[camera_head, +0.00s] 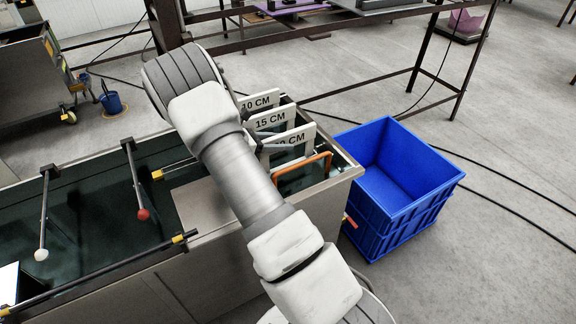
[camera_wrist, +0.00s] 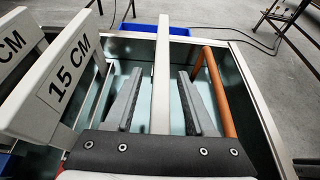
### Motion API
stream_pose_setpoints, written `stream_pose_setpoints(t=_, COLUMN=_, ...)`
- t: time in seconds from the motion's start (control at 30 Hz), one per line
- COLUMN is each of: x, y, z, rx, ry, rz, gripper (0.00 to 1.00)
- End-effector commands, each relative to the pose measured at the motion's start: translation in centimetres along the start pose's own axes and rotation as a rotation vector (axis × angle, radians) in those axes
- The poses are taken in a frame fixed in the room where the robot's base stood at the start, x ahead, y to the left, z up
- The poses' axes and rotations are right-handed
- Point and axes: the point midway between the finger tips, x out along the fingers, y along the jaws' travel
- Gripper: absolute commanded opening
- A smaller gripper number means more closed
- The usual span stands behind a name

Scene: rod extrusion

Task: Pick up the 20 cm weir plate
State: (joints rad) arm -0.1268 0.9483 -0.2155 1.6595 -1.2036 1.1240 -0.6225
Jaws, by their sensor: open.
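The 20 cm weir plate (camera_head: 299,136) is a white plate standing upright in the tank; in the head view my arm hides the start of its label. In the wrist view a white plate seen edge-on (camera_wrist: 162,50), apparently this one, runs between the two fingers of my gripper (camera_wrist: 160,74). The fingers are apart, with a visible gap on each side of the plate. The 15 cm plate (camera_head: 270,119) stands beside it and shows at the left of the wrist view (camera_wrist: 68,75). The 10 cm plate (camera_head: 262,101) is behind that.
An orange bar handle (camera_head: 303,170) rises close to the right finger in the wrist view (camera_wrist: 219,95). The tank's metal rim (camera_head: 345,174) borders the plates. A blue crate (camera_head: 400,170) stands on the floor to the right. Dark rods (camera_head: 136,180) cross the tank on the left.

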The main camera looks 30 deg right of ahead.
Motion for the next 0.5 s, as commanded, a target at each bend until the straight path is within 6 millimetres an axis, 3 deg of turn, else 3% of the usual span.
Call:
stream_pose_setpoints(t=0.23, x=0.42, y=0.00, z=0.04, rx=0.000, ry=0.000, rz=0.000, gripper=0.55)
stream_pose_setpoints(t=0.5, x=0.39, y=0.00, z=0.03, rx=0.000, ry=0.000, rz=0.000, gripper=0.06)
